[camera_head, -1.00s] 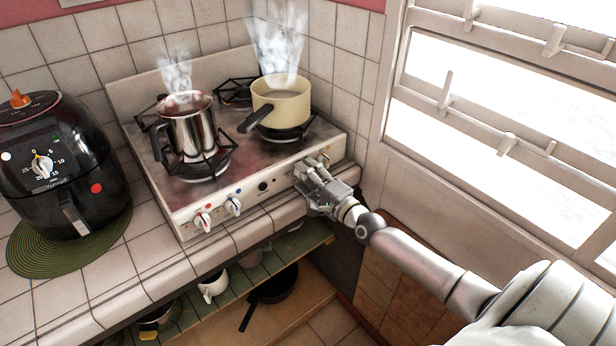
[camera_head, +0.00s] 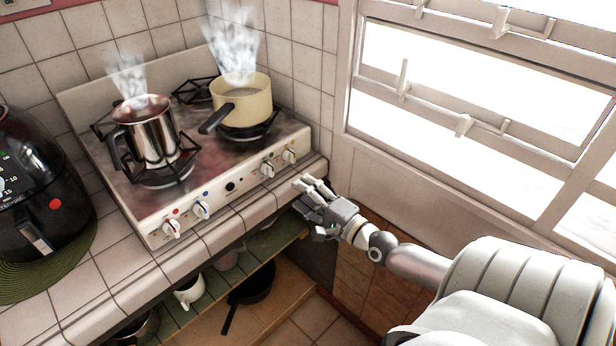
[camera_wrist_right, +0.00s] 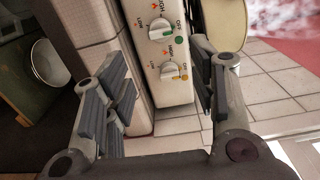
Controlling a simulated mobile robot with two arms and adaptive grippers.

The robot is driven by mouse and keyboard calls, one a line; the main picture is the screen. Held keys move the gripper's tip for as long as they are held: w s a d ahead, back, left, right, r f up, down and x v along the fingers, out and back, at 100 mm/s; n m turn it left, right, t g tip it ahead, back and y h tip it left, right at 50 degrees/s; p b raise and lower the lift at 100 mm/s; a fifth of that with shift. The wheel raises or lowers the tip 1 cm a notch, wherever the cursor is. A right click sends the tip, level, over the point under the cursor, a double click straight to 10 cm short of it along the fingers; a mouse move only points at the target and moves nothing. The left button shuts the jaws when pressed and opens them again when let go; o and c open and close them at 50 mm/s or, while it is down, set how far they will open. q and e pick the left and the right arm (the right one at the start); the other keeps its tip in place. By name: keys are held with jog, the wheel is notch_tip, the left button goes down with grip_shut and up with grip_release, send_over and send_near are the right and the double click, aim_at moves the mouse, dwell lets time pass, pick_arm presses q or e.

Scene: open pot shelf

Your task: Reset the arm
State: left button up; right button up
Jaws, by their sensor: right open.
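My right gripper (camera_head: 312,192) is open and empty. In the head view it hangs in front of the counter's right end, just short of the stove (camera_head: 180,150) and its control panel. Its fingers also show in the right wrist view (camera_wrist_right: 158,95), spread to either side with the stove's panel beyond them. Two knobs show between the fingers there, an upper knob (camera_wrist_right: 160,30) with a green mark and a lower knob (camera_wrist_right: 172,71) with an orange mark. The same pair, a left knob (camera_head: 267,169) and a right knob (camera_head: 289,156), is uncovered in the head view. My left gripper is not in view.
A steaming metal pot (camera_head: 150,130) and a steaming cream saucepan (camera_head: 242,102) stand on the burners. A black air fryer (camera_head: 40,190) stands at left. Below the counter, a shelf holds a white cup (camera_head: 190,291) and black pan (camera_head: 250,288). A barred window (camera_head: 470,110) is at right.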

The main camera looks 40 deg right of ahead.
jog(key=shift+s, duration=0.35)
dwell(0.3)
